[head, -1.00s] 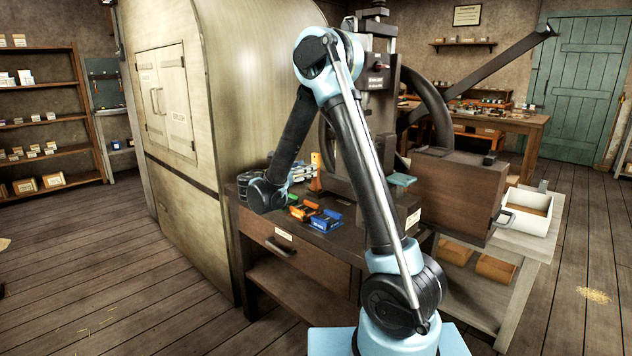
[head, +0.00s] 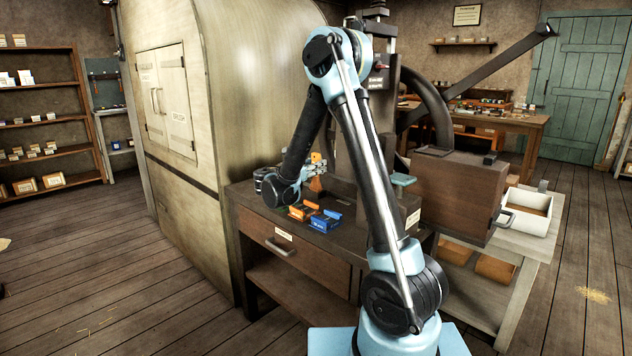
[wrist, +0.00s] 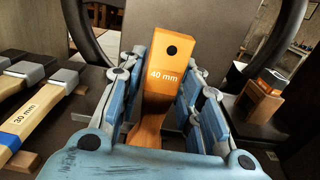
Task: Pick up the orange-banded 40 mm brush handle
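The orange-banded handle (wrist: 168,75), marked "40 mm" with a dark round hole near its top, stands upright in the wrist view. Its lower part narrows into brown wood. In the head view the handle (head: 316,184) is on the bench, partly covered by my gripper (head: 318,168). In the wrist view my gripper (wrist: 166,100) has its blue-padded fingers on both sides of the handle. The fingers look open, with a gap beside the handle's narrow part. The handle's foot is hidden by the gripper's body.
A "30 mm" handle (wrist: 25,118) lies at left in the wrist view; a wooden block with an orange band (wrist: 262,95) is at right. Orange (head: 303,211) and blue (head: 326,221) items lie on the bench front. The press's wooden box (head: 460,195) stands to the right.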

